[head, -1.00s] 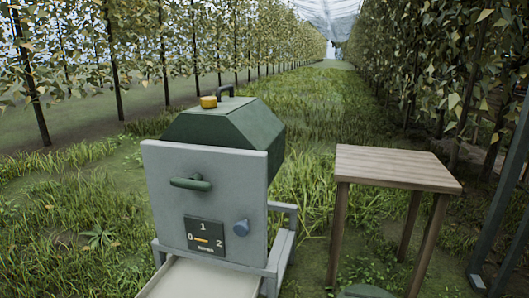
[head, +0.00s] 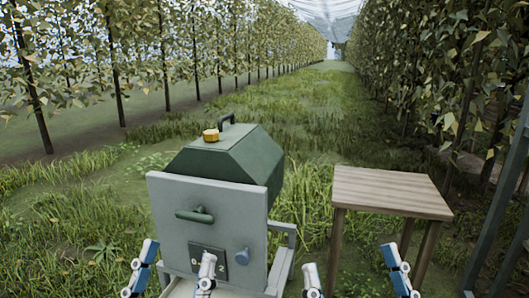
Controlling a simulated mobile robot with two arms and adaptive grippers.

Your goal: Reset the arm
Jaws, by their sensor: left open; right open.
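My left gripper (head: 178,254) rises from the bottom edge of the head view, its two blue and white fingers spread wide with nothing between them. Its right finger covers part of the dark number plate on the grey and green machine (head: 172,228). My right gripper (head: 349,262) also comes up from the bottom edge, to the right of the machine and before the wooden table (head: 392,191). Its fingers are wide apart and empty. The arms behind both grippers are out of view.
The machine has a green front handle (head: 195,214), a blue knob (head: 242,256) and a yellow piece (head: 211,135) on its green lid. The table top is bare. A dark post stands at the right edge. A grass lane runs back between rows of trees.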

